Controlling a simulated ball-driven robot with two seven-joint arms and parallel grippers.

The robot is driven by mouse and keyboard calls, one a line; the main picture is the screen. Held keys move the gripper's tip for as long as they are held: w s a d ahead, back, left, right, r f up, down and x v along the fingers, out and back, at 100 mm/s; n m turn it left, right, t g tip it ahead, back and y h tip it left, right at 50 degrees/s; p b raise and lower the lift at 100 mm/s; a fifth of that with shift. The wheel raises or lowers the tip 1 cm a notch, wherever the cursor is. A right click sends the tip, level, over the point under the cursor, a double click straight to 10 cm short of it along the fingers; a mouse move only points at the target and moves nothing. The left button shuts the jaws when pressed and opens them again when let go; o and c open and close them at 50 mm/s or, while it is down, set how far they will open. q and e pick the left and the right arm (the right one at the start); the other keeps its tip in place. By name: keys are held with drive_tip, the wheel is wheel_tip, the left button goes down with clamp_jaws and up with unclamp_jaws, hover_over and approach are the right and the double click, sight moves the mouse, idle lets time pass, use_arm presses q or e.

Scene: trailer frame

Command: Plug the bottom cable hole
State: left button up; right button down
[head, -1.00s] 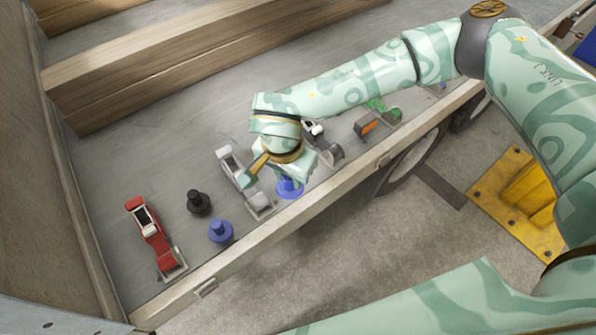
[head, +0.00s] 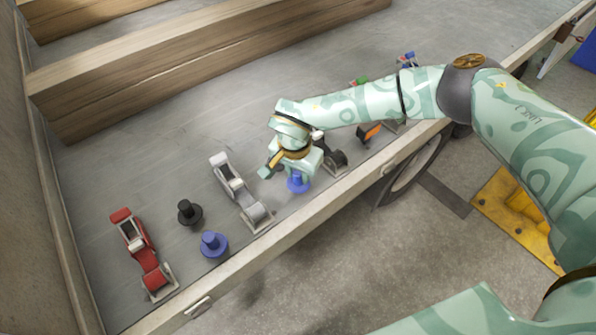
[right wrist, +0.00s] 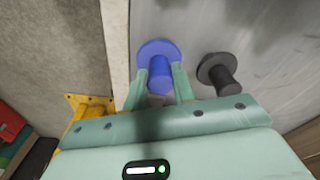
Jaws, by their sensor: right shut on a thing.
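My right gripper (head: 292,176) is shut on a blue plug (head: 298,184) with a round flange, close to the trailer's near rail. In the right wrist view the two green fingers (right wrist: 160,85) sit on either side of the blue plug's stem (right wrist: 159,66), with the flange beyond them. I cannot tell whether the plug touches the bed. A second blue plug (head: 213,245) and a black plug (head: 188,212) stand on the bed to the left. A black plug (right wrist: 217,72) also shows beside the held one in the wrist view. I cannot make out a cable hole. My left gripper is not in view.
On the grey trailer bed, a red latch-like device (head: 148,255), a grey one (head: 240,190) and a black one (head: 332,155) stand along the near rail (head: 250,250). Wooden beams (head: 200,70) lie behind. Bare bed lies between beams and devices.

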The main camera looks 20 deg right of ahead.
sight(294, 187)
drive_tip(key=shift+f, duration=0.1)
drive_tip(key=c, duration=1.1)
unclamp_jaws()
drive_tip(key=shift+c, duration=0.2)
drive_tip(key=shift+f+b, duration=0.2)
drive_tip(key=shift+b, duration=0.1)
use_arm(q)
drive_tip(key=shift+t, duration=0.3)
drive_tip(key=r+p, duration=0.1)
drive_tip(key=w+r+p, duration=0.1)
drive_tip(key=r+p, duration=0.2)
drive_tip(key=p, duration=0.1)
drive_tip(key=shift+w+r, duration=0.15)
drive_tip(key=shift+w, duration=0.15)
use_arm(e)
wheel_tip(294, 187, up, 16)
drive_tip(key=s+a, duration=0.1)
drive_tip(key=shift+s+a+r, duration=0.15)
drive_tip(key=shift+a+r, duration=0.05)
drive_tip(key=shift+a, duration=0.15)
